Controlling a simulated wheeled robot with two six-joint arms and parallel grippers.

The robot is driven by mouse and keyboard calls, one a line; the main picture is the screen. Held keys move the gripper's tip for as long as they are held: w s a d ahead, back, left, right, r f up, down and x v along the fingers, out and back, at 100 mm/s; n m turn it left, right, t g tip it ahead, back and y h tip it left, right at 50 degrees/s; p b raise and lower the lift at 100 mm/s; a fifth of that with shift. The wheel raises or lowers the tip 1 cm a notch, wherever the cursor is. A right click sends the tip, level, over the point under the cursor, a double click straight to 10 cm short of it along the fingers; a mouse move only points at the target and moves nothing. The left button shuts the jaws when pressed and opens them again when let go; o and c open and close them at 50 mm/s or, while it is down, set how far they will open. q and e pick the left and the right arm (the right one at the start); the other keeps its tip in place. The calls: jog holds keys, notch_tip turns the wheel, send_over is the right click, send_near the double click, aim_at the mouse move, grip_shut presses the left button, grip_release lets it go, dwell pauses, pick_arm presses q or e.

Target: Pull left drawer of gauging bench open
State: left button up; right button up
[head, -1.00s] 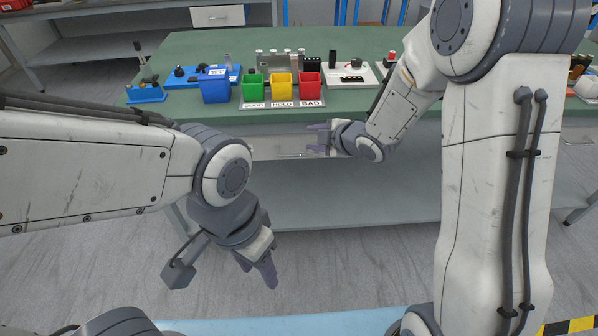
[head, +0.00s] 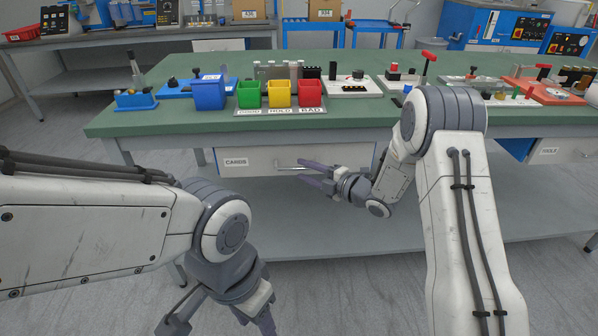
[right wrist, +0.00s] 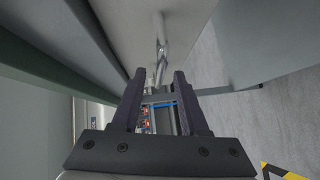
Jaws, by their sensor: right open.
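The left drawer (head: 235,158) of the green-topped gauging bench (head: 180,124) carries a CARDS label and looks shut. Its bar handle (head: 290,168) runs across the front, and its right part is close to my right gripper (head: 311,173). That gripper is open, with its fingers pointing left toward the handle. In the right wrist view the handle (right wrist: 161,42) lies ahead of the open fingers (right wrist: 159,88), roughly in line with the gap and not clearly between them. My left gripper (head: 254,320) hangs low in front of the bench, cut by the frame edge, away from the drawer.
Blue (head: 208,96), green (head: 249,95), yellow (head: 279,94) and red bins (head: 309,93) stand on the bench near its front edge. A right drawer (head: 545,152) is at the far right. A grey lower shelf (head: 330,225) lies beneath. Floor in front is clear.

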jog(key=shift+x, duration=1.4)
grip_shut()
dwell(0.4)
